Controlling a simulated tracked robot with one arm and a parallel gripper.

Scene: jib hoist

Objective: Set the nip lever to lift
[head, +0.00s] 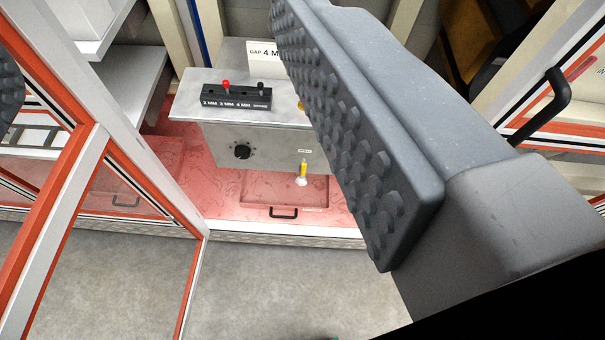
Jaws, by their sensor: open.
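A grey metal box (222,141) stands on a red-surfaced bench (338,199) in the head view. A small yellow lever (303,170) with a white rounded lower end is on its front at the right, below a small label too small to read. I cannot tell for sure whether this is the nip lever, or which setting it is in. A black round knob (242,151) is on the box front to its left. My gripper (165,90) is open; its large grey right finger hides the right of the box, and the other finger barely shows at the left edge. It touches nothing visible.
Orange-and-white framed doors (84,175) flank the opening.

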